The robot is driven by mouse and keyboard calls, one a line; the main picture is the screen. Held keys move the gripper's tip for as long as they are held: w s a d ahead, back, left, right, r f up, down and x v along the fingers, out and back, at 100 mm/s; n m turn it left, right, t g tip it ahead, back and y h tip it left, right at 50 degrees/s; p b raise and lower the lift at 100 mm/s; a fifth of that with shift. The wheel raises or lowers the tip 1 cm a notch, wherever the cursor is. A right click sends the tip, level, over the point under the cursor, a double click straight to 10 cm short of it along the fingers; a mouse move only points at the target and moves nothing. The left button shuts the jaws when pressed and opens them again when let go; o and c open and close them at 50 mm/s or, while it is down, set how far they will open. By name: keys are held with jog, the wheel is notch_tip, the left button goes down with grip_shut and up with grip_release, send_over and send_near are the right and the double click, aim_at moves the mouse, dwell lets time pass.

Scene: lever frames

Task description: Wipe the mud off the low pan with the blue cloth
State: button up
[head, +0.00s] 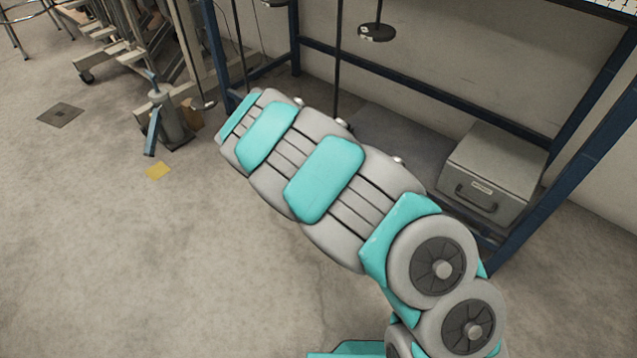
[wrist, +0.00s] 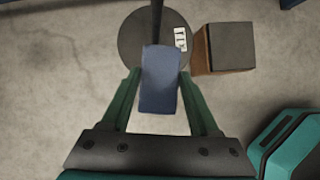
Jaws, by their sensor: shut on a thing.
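In the wrist view my gripper (wrist: 160,76) is shut on the blue cloth (wrist: 159,98), which shows as a folded pad between the two green fingers. Beyond it is a round dark pan (wrist: 134,48) on a thin rod, with a black-and-white label on its right part. The cloth overlaps the pan's near part in the picture; I cannot tell whether they touch. I cannot make out mud on the visible surface. In the head view my arm hides the gripper and cloth.
A dark-topped brown box (wrist: 222,47) stands close right of the pan in the wrist view. In the head view, a blue frame (head: 430,85) stands behind my arm with a grey case (head: 495,170) at its right. The floor at left front is mostly clear, with a yellow patch (head: 157,170).

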jog(key=shift+f, duration=0.3)
dwell(0.5)
jog(key=shift+s+d, duration=0.1)
jog(key=shift+s+d+p, duration=0.35)
jog(key=shift+d+p, duration=0.1)
jog(key=shift+p, duration=0.35)
jog(key=shift+w+a, duration=0.1)
jog(key=shift+w+a+f, duration=0.15)
jog(key=shift+w+a, duration=0.55)
jog(key=shift+a, duration=0.3)
jog(key=shift+s+d, duration=0.1)
jog(key=shift+s+d+p, duration=0.8)
jog(key=shift+d+p, duration=0.1)
jog(key=shift+d, duration=0.2)
